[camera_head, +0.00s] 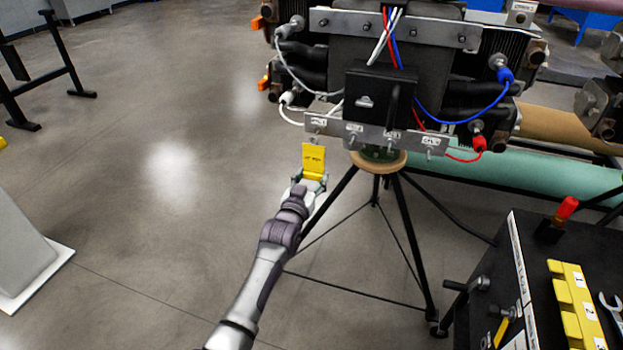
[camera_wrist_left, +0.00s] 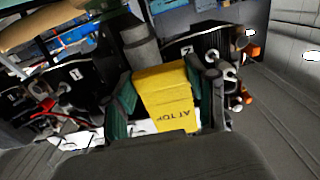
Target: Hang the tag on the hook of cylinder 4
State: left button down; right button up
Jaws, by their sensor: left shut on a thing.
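The yellow tag (camera_head: 313,158) is upright in my left gripper (camera_head: 311,181), just below the left end of the metal hook plate (camera_head: 373,135). The tag's printed text is upright in the head view. In the left wrist view the tag (camera_wrist_left: 165,97) sits between the two green-padded fingers of my left gripper (camera_wrist_left: 167,106), with its text upside down. The plate carries several small white labels and pegs; the label numbers are too small to read surely. I cannot tell whether the tag touches the plate. My right gripper is not in view.
The turbine rig (camera_head: 380,85) stands on a black tripod (camera_head: 400,230), with white, red and blue cables (camera_head: 465,121) around the plate. A dark cart (camera_head: 500,280) with a yellow numbered rack (camera_head: 572,300) is at lower right. The floor on the left is mostly clear.

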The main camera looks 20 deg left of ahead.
pick_arm(q)
jog(key=shift+w, duration=0.1)
jog(key=shift+c, duration=0.6)
grip_release()
jog(key=s+p, duration=0.2)
jog(key=shift+s+r+p, duration=0.15)
jog(key=shift+s+p, duration=0.15)
jog(key=s+p, duration=0.3)
jog(key=s, duration=0.1)
jog(key=shift+s+a, duration=0.1)
jog(key=shift+s, duration=0.15)
